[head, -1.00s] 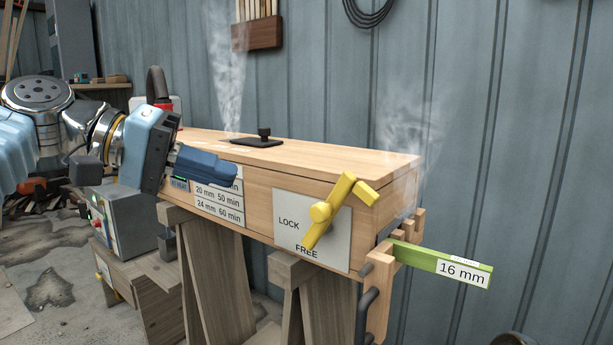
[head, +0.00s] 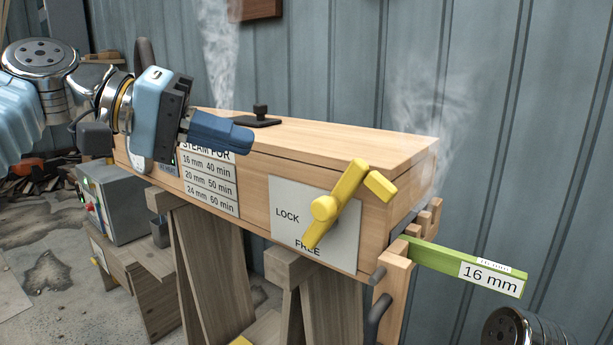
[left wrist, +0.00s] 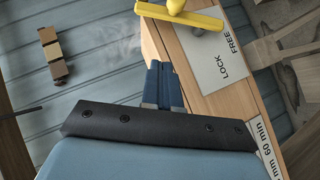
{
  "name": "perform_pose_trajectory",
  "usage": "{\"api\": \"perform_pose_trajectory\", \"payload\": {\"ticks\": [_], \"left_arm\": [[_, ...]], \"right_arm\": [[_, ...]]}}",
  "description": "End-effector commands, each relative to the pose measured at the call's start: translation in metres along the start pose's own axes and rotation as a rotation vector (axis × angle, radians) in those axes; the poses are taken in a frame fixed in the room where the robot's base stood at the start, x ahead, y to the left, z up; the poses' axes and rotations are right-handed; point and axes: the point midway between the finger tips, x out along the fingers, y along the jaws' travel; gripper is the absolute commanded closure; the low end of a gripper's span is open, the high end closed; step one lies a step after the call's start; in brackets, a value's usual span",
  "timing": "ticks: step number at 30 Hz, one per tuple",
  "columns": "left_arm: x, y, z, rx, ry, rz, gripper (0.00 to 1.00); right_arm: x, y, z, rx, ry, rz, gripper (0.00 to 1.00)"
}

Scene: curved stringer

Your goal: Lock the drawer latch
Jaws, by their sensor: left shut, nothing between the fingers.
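The yellow latch (head: 336,204) is mounted on a white plate (head: 285,238) on the front of the wooden box, near its right end. The plate reads LOCK at left and FREE at the bottom. The latch lies slanted, one end up and right, the lower end pointing down-left by FREE. A short yellow block (head: 380,186) sits by its upper end. My left gripper (head: 250,140) is shut and empty, by the box's top front edge, left of the latch and apart from it. In the left wrist view its fingers (left wrist: 163,82) point toward the latch (left wrist: 180,14).
The long wooden box (head: 330,145) rests on wooden trestles (head: 205,260), with steam rising from it. A black knob (head: 260,112) stands on its top. A green 16 mm strip (head: 450,262) juts from the right end. Space in front of the plate is clear.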

Motion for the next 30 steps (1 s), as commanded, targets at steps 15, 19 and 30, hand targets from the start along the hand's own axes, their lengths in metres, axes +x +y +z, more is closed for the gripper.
{"api": "perform_pose_trajectory", "payload": {"ticks": [15,19,30], "left_arm": [[0.090,-0.001,0.020,0.000,-0.001,0.000,1.00],[0.097,-0.001,0.026,0.000,0.000,-0.001,1.00],[0.099,0.000,0.028,-0.001,0.000,-0.001,1.00]], "right_arm": [[0.010,0.008,-0.002,0.005,0.006,0.006,1.00],[0.011,0.009,-0.003,0.006,0.007,0.006,1.00],[0.011,0.009,-0.003,0.006,0.007,0.007,1.00]]}}
